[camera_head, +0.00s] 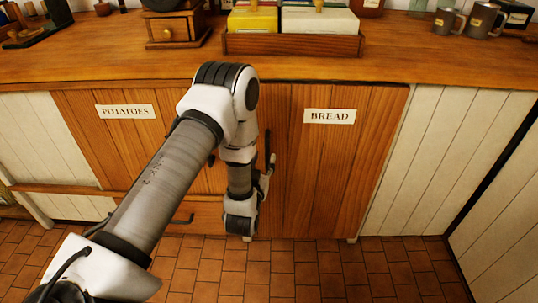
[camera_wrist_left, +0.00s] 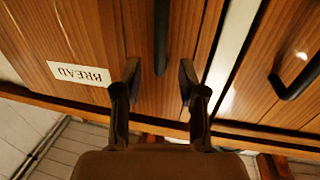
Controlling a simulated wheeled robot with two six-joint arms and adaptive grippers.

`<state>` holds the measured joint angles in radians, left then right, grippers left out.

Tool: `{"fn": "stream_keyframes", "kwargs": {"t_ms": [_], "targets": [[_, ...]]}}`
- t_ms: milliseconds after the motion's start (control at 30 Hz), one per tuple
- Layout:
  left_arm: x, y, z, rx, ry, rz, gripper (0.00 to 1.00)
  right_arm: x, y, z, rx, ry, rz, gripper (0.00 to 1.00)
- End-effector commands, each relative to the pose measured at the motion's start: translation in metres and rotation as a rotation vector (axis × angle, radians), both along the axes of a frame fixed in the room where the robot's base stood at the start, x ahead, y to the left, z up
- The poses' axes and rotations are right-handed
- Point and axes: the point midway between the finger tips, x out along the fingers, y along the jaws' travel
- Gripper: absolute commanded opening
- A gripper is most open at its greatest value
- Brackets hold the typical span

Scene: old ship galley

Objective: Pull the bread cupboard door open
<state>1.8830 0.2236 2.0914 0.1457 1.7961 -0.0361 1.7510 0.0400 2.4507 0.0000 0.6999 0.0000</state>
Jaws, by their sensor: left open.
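The bread cupboard door (camera_head: 335,185) is brown planked wood with a white BREAD label (camera_head: 329,116), and it looks shut. The label shows upside down in the left wrist view (camera_wrist_left: 80,73). The door's dark upright handle (camera_head: 267,146) is at its left edge, partly beside my arm. My left gripper (camera_head: 267,172) is at this handle, its wrist hiding part of the door's left side. In the left wrist view my open fingers (camera_wrist_left: 159,78) stand on either side of the handle's line (camera_wrist_left: 161,35); contact cannot be told. My right gripper is not in view.
A POTATOES door (camera_head: 130,140) stands left of the bread door, partly behind my left arm. Another dark handle (camera_wrist_left: 295,80) shows right in the wrist view. The counter (camera_head: 400,60) above carries a wooden tray (camera_head: 290,44), a small drawer box (camera_head: 176,28) and mugs (camera_head: 447,21). The tiled floor (camera_head: 390,265) is clear.

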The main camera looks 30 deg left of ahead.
Motion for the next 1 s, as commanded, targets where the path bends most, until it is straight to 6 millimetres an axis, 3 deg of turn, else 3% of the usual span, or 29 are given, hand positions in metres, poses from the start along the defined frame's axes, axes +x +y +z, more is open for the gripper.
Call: {"fn": "stream_keyframes", "kwargs": {"t_ms": [267,567,667,700,1000], "targets": [[0.046,0.017,-0.001,0.000,-0.001,0.000,0.41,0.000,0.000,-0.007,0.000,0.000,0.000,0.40],[0.051,0.019,0.000,-0.001,0.002,-0.001,0.41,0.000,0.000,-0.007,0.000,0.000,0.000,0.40],[0.051,0.019,0.000,-0.001,0.002,-0.002,0.06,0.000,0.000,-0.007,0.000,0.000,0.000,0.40],[0.051,0.019,0.000,-0.001,0.002,-0.002,0.00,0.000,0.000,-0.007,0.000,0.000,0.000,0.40],[0.051,0.018,-0.001,-0.001,0.002,0.004,0.00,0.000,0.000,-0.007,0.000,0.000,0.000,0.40]]}}
